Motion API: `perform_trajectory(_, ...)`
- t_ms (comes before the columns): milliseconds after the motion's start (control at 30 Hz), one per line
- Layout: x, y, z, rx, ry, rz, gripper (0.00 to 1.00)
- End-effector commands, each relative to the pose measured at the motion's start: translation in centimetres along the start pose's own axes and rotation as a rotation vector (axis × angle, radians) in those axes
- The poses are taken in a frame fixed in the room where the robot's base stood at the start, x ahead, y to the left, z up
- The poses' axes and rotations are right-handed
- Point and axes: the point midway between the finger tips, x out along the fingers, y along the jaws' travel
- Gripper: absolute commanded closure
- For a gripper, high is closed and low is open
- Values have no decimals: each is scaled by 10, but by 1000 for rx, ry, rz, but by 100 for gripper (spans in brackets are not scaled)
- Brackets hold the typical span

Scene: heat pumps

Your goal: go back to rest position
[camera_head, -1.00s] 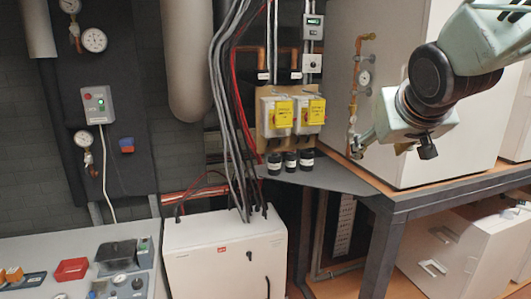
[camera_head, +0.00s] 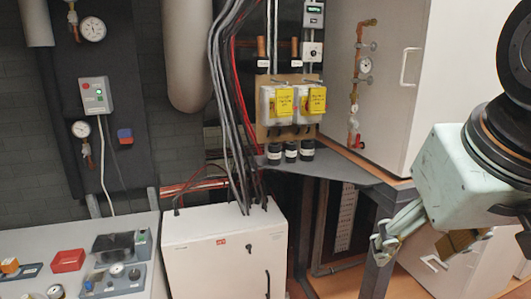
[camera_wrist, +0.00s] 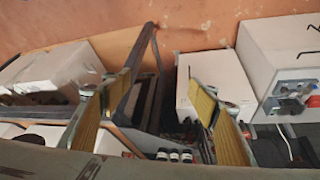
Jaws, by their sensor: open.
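My gripper (camera_head: 418,248) is at the lower right in the head view, in front of the dark bench frame and the white cabinets. It points down and to the left. Its fingers are apart and nothing shows between them. In the wrist view my gripper (camera_wrist: 160,105) shows two spread fingers with yellow pads and an empty gap. My arm comes in from the right edge of the head view.
A large white cabinet (camera_head: 430,60) stands behind my arm, beside a copper pipe with a gauge (camera_head: 364,66). Yellow-labelled switch boxes (camera_head: 293,101) hang above several black caps. A white control box (camera_head: 224,252) and a grey panel (camera_head: 75,235) stand left.

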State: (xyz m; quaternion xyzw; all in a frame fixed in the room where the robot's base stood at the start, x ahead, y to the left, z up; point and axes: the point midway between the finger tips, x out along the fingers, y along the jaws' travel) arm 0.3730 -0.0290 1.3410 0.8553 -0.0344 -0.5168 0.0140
Motion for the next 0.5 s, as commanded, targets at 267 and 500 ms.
perform_trajectory(267,-8,-19,80,-12,-99,-49,46)
perform_trajectory(500,-11,-26,109,-17,-139,-70,46)
